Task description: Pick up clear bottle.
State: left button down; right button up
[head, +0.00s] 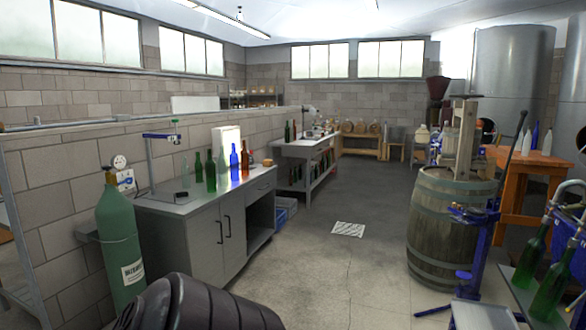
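On the grey workbench (160,206) at left stands a row of bottles. A pale, see-through bottle (185,171) is at its left end, and another pale, slightly greenish one (222,166) stands between a dark green bottle and the blue bottle (234,164). On the orange table (512,190) at right stand two whitish bottles, one left (526,144) and one right (547,144) of a blue one. I cannot tell which of these is the clear bottle. All are upright and small in view. Neither of my grippers shows.
A green gas cylinder (122,235) stands left of the workbench. A wooden barrel (445,232) with a press on top and a blue stand (474,255) are at right. Green bottles (530,258) are at the right edge.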

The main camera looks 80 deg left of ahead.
aim_at(222, 162)
jog(key=u, duration=3.05)
jog(key=i+z, duration=0.2)
jog(key=i, duration=0.4)
jog(key=i+z, duration=0.35)
jog(key=i, duration=0.2)
jog(key=i+j+z, duration=0.1)
jog(key=i+z, duration=0.2)
jog(key=i, duration=0.3)
jog(key=i+u, duration=0.15)
jog(key=i, duration=0.45)
jog(key=i+l+u, duration=0.15)
jog(key=i, duration=0.45)
jog(key=i+u, duration=0.25)
jog(key=u, duration=0.15)
jog(key=i+l+u, duration=0.15)
jog(key=u, duration=0.25)
jog(key=i+l+u, duration=0.2)
jog(key=i+u, duration=0.25)
jog(key=i+l+u, duration=0.1)
jog(key=l+u, duration=0.15)
jog(key=u, duration=0.15)
jog(key=i+l+u, duration=0.15)
jog(key=l+u, duration=0.25)
jog(key=j, duration=0.1)
